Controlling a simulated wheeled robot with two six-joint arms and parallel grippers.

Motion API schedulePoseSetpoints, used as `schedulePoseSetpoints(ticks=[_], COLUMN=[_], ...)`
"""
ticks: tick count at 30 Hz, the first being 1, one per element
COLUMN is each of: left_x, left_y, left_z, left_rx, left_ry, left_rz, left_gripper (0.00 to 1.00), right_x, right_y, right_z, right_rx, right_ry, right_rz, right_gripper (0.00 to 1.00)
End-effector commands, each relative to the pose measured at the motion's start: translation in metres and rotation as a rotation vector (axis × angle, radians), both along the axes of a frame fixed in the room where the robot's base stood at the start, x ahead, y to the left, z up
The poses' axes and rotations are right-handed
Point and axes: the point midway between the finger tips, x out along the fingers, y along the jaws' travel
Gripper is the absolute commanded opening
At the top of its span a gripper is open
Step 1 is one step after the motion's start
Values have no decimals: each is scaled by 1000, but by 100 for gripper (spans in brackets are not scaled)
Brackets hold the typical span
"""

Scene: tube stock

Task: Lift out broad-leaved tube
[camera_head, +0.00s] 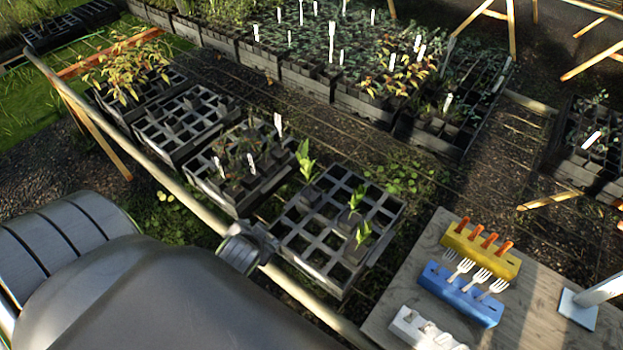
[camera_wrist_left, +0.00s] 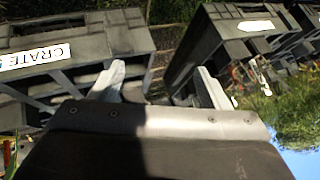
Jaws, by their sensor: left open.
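My left gripper (camera_head: 262,238) is by the crate's left front edge, partly hidden by my arm. In the left wrist view my left gripper (camera_wrist_left: 160,84) is open and empty, facing the gap between a crate labelled CRATE (camera_wrist_left: 122,34) and another crate (camera_wrist_left: 210,40). My right gripper is not in view.
A wooden rail (camera_head: 190,210) runs along the near side of the crates. A darker planted crate (camera_head: 205,180) stands left of the centre crate. A table (camera_head: 400,290) at lower right carries yellow (camera_head: 505,263), blue (camera_head: 470,302) and white (camera_head: 408,322) holders.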

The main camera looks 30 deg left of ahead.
Motion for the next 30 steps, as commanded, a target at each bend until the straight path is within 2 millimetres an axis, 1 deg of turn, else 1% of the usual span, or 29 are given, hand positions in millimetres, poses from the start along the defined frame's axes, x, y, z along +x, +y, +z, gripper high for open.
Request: schedulePoseSetpoints(ticks=[1, 4, 5, 6, 8, 9, 11, 12, 14, 15, 17, 18, 20, 21, 23, 24, 26, 27, 29, 30], left_x=[19, 55, 67, 82, 106, 121, 142, 155, 171, 180, 191, 197, 205, 208, 213, 215, 217, 218, 219, 220], left_y=[6, 15, 17, 18, 15, 11, 1, -8, -25, -38, -59, -74, -96, -111, -131, -143, -158, -165, -173, -175], left_z=[13, 43, 54, 69, 95, 114, 141, 158, 181, 195, 212, 220, 228, 231, 231, 228, 221, 214, 202, 192], left_rx=[58, 192, 236, 298, 398, 468, 579, 652, 758, 827, 929, 994, 1088, 1147, 1232, 1283, 1351, 1392, 1442, 1467], left_ry=[-65, -204, -250, -311, -407, -474, -570, -630, -712, -762, -826, -863, -906, -926, -943, -945, -935, -915, -869, -827], left_rz=[-28, -98, -125, -165, -236, -291, -386, -453, -562, -641, -764, -851, -990, -1086, -1236, -1340, -1500, -1609, -1775, -1887], left_gripper=[70, 70, 70, 70, 70, 70, 70, 70, 70, 70, 70, 70, 70, 70, 70, 70, 70, 70, 70, 70], right_x=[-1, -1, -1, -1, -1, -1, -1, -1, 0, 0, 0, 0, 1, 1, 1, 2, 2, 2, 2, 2], right_y=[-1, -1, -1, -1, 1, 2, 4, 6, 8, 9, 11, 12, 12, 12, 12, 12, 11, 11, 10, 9], right_z=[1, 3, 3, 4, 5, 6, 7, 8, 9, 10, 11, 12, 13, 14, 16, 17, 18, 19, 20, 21], right_rx=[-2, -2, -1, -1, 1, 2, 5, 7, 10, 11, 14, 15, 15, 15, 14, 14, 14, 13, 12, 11], right_ry=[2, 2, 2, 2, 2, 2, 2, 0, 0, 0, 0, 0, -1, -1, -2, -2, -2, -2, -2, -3], right_rz=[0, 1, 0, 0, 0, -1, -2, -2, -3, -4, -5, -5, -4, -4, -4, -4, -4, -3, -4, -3], right_gripper=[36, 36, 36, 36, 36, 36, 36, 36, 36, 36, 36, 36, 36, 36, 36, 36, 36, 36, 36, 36])
